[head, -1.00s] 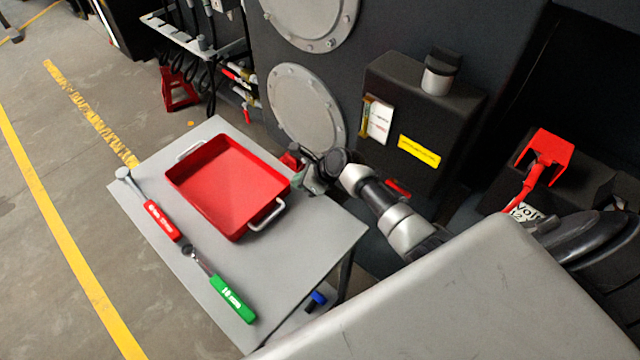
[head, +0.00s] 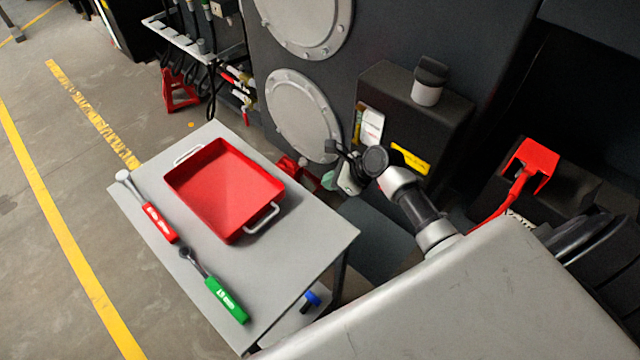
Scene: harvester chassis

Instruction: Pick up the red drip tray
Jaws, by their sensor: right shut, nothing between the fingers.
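The red drip tray (head: 222,190) lies flat on a grey table (head: 290,262). It is shallow and empty, with a light metal handle at its far left end and another at its near right end (head: 262,218). My right gripper (head: 336,168) is beyond the table's right edge, to the right of the tray and apart from it. Its fingers are small and partly hidden by the wrist, and it holds nothing. My left gripper is not in view.
A red-handled tool (head: 158,222) and a green-handled tool (head: 226,300) lie on the table left of and in front of the tray. The dark machine body with round covers (head: 302,112) stands behind. A blue-topped item (head: 311,299) sits below the table top.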

